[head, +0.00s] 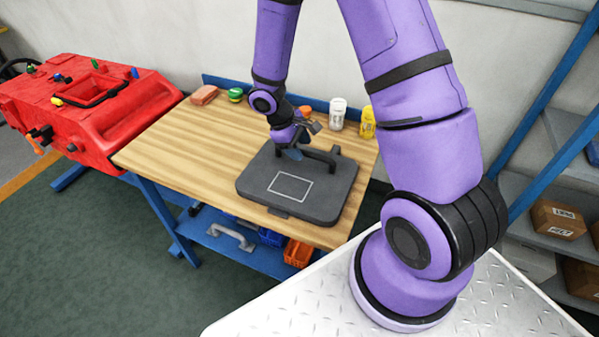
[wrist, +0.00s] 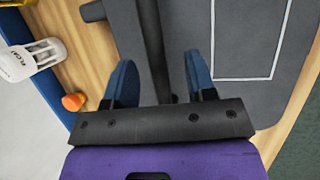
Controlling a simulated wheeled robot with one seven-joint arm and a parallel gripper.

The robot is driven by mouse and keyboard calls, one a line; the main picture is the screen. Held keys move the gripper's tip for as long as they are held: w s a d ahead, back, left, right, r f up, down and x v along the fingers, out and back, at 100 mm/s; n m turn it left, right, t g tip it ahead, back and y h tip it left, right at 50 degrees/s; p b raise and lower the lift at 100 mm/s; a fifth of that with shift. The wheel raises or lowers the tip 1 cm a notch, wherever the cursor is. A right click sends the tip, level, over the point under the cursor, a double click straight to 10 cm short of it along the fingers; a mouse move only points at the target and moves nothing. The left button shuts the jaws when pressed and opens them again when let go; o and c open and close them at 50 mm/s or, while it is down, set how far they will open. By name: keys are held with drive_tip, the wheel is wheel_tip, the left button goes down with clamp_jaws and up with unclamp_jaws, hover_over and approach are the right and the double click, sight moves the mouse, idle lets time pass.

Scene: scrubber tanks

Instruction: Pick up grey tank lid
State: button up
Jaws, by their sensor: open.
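The grey tank lid (head: 259,187) lies flat on the wooden workbench, with a white rectangle outlined on its top. It also shows in the wrist view (wrist: 238,98). A raised bar handle (head: 322,156) runs along its back part. My gripper (head: 292,153) is at the left part of this handle, low over the lid. In the wrist view my gripper (wrist: 160,82) is open, with one blue finger on each side of the handle bar (wrist: 152,45). Gaps show between the fingers and the bar. I cannot tell how deep the fingertips reach.
The wooden workbench (head: 177,140) is clear left of the lid. At its back stand a white canister (head: 338,114), a yellow container (head: 367,122), a green-topped item (head: 235,95) and a reddish block (head: 204,95). A red machine (head: 110,120) stands left; shelves with boxes (head: 556,219) stand right.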

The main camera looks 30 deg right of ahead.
sight(305, 153)
drive_tip(key=shift+x, duration=1.9)
drive_tip(key=shift+w+d, duration=0.1)
drive_tip(key=shift+w, duration=0.05)
drive_tip(key=shift+c, duration=0.5)
clamp_jaws()
drive_tip(key=shift+r, duration=0.2)
